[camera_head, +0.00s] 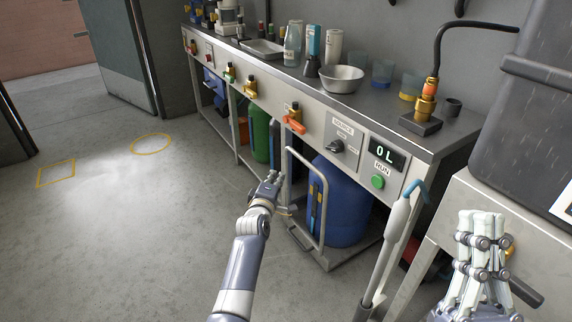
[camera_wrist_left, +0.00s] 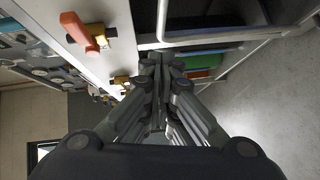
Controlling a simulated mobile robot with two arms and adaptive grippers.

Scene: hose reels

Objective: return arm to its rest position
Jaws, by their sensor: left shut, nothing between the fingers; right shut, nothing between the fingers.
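My left gripper (camera_head: 270,181) is shut and empty. It is at the end of my outstretched left arm, in front of the bench and beside the cart handle in the head view. In the left wrist view its closed fingers (camera_wrist_left: 161,58) point toward the space under the bench. My right gripper (camera_head: 482,222) is shut and empty at the lower right, raised in front of a grey cabinet. An orange-handled valve (camera_head: 294,120) on the bench front is above and right of my left gripper; an orange handle (camera_wrist_left: 82,33) also shows in the left wrist view.
The bench (camera_head: 351,102) carries a bowl (camera_head: 342,79), bottles and a brass fitting with hose (camera_head: 426,101). A blue drum (camera_head: 346,205) stands on a cart below. A green RUN button (camera_head: 378,182) sits under the display. The floor at left is clear, with yellow markings (camera_head: 151,143).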

